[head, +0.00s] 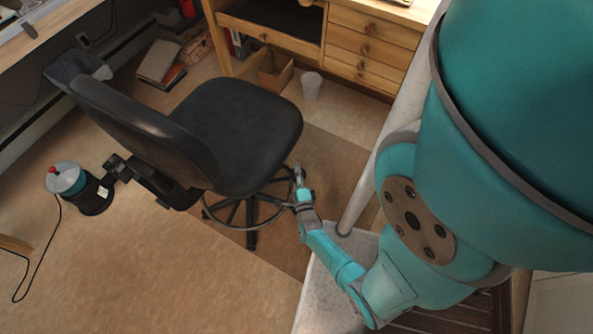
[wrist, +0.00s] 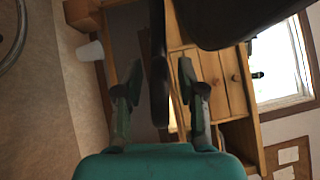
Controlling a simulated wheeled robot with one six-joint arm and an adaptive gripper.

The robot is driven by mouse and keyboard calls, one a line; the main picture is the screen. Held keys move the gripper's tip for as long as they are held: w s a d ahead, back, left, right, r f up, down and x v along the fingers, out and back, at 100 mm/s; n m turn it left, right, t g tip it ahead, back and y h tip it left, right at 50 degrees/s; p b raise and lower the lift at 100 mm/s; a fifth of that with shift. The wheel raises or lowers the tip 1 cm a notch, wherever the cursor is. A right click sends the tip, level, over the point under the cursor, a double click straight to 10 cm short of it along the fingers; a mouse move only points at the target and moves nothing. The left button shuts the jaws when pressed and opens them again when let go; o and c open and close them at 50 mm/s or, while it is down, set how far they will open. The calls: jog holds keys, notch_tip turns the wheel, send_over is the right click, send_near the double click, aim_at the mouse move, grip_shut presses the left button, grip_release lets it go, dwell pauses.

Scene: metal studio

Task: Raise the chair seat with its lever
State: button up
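The black office chair stands on the floor in the head view, with its seat (head: 235,130) level and its backrest (head: 150,125) to the left. My gripper (head: 299,172) is at the right edge of the seat, low beside it. In the wrist view my gripper (wrist: 161,78) is open, its two fingers apart. A dark bar, which looks like the lever (wrist: 158,50), runs down between the fingers with a gap on both sides. The underside of the seat (wrist: 235,18) fills the top right there. The lever cannot be made out in the head view.
A wooden desk with drawers (head: 366,50) stands behind the chair, with a white bin (head: 312,86) beside it. A teal and black canister (head: 82,190) with a cord is at left. A pale post (head: 385,150) stands close to my arm. The floor in front is clear.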

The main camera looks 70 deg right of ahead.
jog(key=shift+d, duration=0.2)
grip_shut()
